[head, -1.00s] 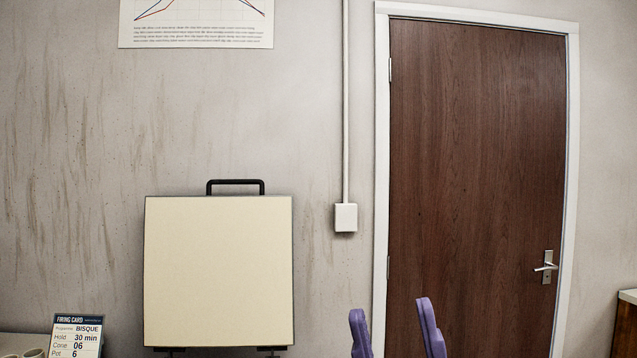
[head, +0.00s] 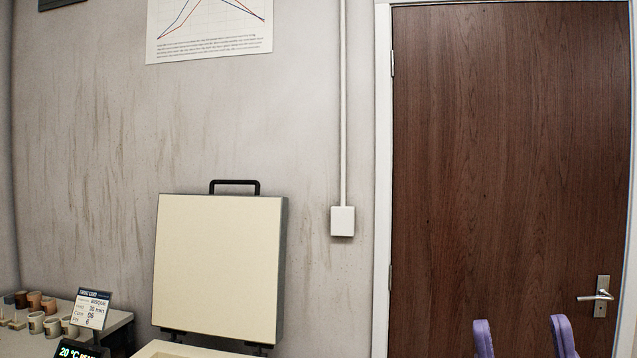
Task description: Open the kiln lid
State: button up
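The kiln lid (head: 217,268) stands upright against the wall, its cream inner face toward me. Its dark handle (head: 234,183) is at the top edge, and dark hinges show at its bottom edge. Only a strip of the kiln body's rim (head: 185,349) shows at the bottom of the head view. My gripper (head: 524,338) shows as two purple fingers at the bottom right, spread apart with nothing between them. It is well to the right of the lid and does not touch it.
A firing card (head: 91,308) and a lit display (head: 80,350) stand left of the kiln. Several small cups (head: 37,322) sit on a table at the far left. A brown door (head: 505,170) is at the right, and a wall box (head: 342,221) hangs between.

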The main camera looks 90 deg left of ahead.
aim_at(220, 267)
jog(key=i+u, duration=0.5)
jog(key=u, duration=0.25)
jog(key=i+u, duration=0.35)
jog(key=k+l, duration=0.05)
jog(key=k, duration=0.05)
